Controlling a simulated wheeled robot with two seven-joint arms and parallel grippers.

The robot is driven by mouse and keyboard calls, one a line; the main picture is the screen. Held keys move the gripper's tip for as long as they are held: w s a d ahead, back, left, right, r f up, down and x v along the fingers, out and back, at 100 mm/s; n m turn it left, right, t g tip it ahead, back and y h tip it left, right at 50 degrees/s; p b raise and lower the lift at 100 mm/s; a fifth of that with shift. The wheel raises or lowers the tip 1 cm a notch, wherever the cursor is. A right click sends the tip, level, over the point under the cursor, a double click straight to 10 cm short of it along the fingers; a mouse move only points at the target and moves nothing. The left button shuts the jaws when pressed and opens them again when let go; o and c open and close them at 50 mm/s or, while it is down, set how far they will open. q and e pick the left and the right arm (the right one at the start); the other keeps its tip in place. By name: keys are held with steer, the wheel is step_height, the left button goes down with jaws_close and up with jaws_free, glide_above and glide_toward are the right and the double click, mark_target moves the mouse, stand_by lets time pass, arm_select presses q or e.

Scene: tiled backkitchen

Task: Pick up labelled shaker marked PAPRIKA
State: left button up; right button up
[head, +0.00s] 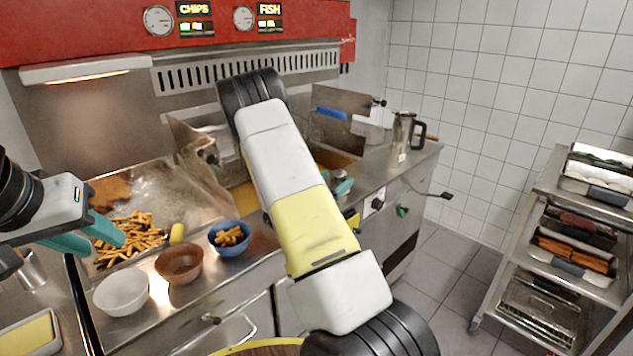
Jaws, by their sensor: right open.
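No label reading PAPRIKA can be made out. A small metal cylinder (32,270), perhaps a shaker, stands at the left edge below my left gripper; no label on it is readable. My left gripper (88,238) has its teal fingers spread apart with nothing seen between them, above the left counter near the fries. My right arm crosses the middle of the view and hides much of the fryer. Teal fingertips of my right gripper (343,187) show just behind it, near the counter's right part. The gripper is open; a small grey shape beside it is too hidden to identify.
Fries (132,238) lie in a steel tray. A white bowl (122,292), brown bowl (180,263) and blue bowl (230,238) line the counter front. A steel jug (402,135) stands at the counter's right end. A rack (552,255) with trays stands right, beyond open floor.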

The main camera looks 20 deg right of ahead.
mark_target(344, 172)
steer(key=x, duration=0.6)
steer(key=shift+w+d+f, duration=0.1)
steer(key=shift+w+f, duration=0.05)
steer(key=shift+f, duration=0.05)
steer(key=c, duration=1.5)
jaws_close()
steer(key=shift+r, duration=0.2)
